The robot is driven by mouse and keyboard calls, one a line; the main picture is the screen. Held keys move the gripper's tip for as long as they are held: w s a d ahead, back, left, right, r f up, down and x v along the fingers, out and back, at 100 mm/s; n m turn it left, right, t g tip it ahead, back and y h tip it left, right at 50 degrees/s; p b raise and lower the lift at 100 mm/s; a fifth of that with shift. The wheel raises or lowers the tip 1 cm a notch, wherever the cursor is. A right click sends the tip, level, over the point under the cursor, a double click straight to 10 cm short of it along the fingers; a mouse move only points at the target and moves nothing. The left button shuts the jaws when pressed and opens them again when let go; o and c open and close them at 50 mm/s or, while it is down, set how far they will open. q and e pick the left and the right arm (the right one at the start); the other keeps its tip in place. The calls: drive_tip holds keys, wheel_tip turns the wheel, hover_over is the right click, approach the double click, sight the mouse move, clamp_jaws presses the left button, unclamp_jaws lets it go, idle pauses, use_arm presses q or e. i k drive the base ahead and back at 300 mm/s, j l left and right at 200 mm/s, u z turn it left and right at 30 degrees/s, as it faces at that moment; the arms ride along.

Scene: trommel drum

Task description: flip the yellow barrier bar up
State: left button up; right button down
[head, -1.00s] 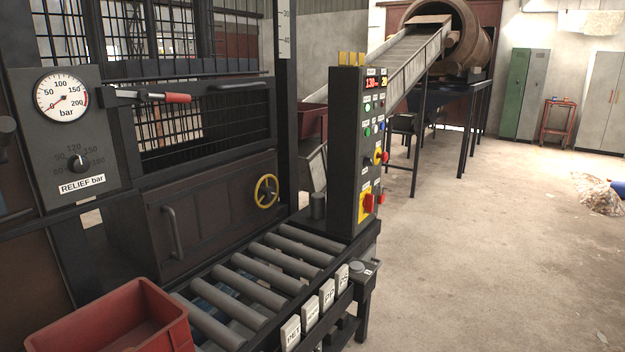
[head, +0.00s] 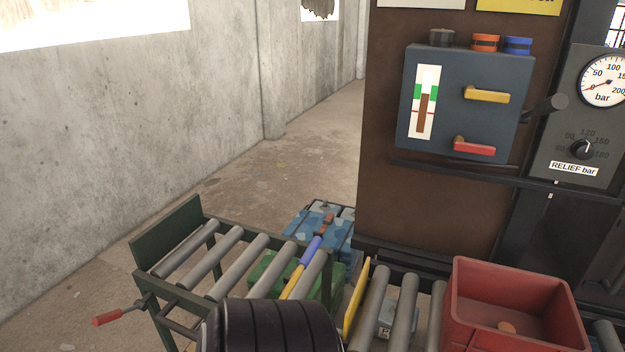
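A flat yellow bar (head: 357,298) stands on edge across the roller line, left of the red bin. It looks like the barrier bar, and its lower end is near the bottom of the view. It sits at the gap between the left green-framed roller section (head: 217,262) and the rollers on the right (head: 404,310). Neither of my grippers is in view.
A red bin (head: 515,325) sits on the right rollers. A blue-grey box (head: 460,130) has yellow and red levers. A red-handled crank (head: 108,318) juts out at left. A dark ribbed shape covers the bottom middle; I cannot tell what it is.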

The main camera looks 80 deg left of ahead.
sight(303, 264)
drive_tip(key=u, duration=2.5)
